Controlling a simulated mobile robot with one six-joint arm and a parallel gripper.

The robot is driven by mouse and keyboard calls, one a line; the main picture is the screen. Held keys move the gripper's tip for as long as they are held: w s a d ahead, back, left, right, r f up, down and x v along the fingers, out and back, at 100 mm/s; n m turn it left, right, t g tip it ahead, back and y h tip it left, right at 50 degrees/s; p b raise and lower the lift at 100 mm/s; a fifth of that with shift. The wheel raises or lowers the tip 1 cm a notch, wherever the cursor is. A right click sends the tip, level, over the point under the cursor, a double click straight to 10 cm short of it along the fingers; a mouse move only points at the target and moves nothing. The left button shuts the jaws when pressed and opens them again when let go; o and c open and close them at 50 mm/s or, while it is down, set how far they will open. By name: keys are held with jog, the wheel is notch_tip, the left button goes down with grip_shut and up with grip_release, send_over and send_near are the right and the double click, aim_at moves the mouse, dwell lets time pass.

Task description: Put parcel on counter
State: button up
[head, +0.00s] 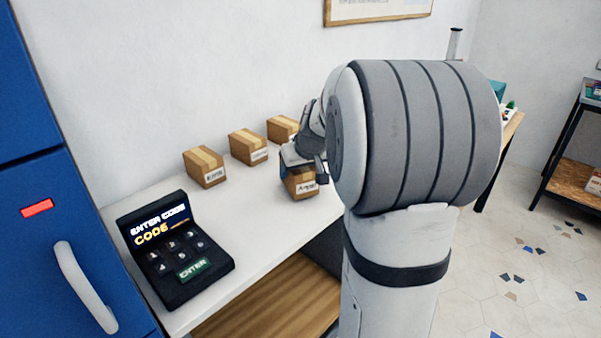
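Several brown cardboard parcels with tan tape and white name labels are on the white counter (251,215). One parcel (302,188), with a label that seems to start with "A", is directly under my gripper (304,168), near the counter's front edge. The gripper points down, with its fingers at the sides of the parcel's top. I cannot tell whether they press on it, or whether the parcel rests on the counter or is slightly raised. Further parcels stand along the wall: one at left (205,167), one in the middle (248,146), and one (283,129) partly hidden by my arm.
A black keypad terminal (174,245) reading "ENTER CODE" sits at the counter's near left end. A blue cabinet (60,200) with a white handle stands left of it. A wooden shelf (275,300) is below the counter. A black-framed rack (567,140) is at far right.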

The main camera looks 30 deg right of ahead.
jog(key=shift+f, duration=0.3)
jog(key=shift+f, duration=0.1)
jog(key=o, duration=1.1)
